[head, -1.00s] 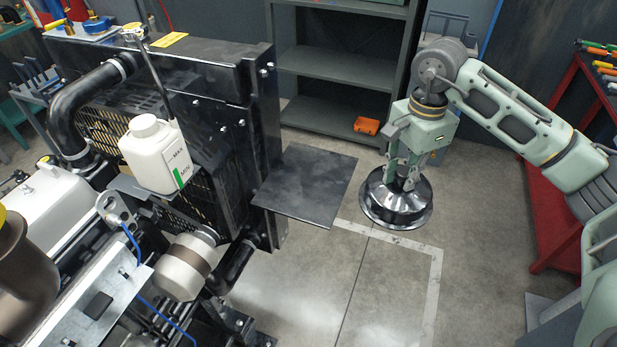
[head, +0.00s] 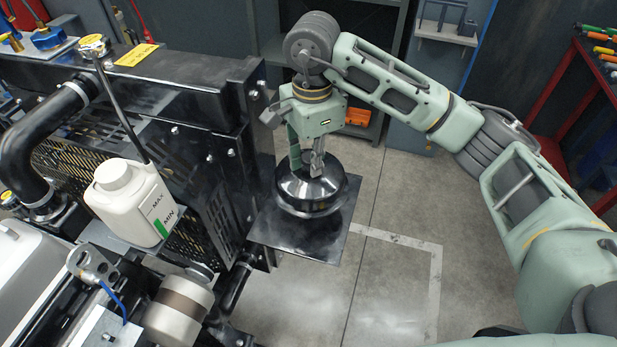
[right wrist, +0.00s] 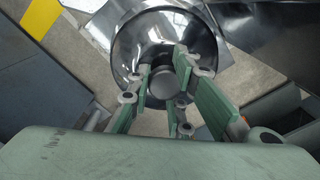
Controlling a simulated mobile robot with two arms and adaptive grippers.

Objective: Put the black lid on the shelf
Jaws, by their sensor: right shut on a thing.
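The black lid (head: 312,197) is a shiny round dish with a raised middle. My right gripper (head: 307,168) is shut on it from above. In the right wrist view, the fingers (right wrist: 163,82) stand around the grey knob at the middle of the lid (right wrist: 140,42). The shelf (head: 325,243) is a flat black plate at the side of the engine. The lid appears over the shelf in the head view and hides much of it. I cannot tell whether the lid touches the plate. My left gripper is not in view.
The engine's black frame (head: 190,90) stands left of the shelf, with a white bottle (head: 130,200) on its near side. An orange box (head: 357,115) sits behind my right gripper. A red rack (head: 570,95) stands at right. The concrete floor (head: 400,290) is clear.

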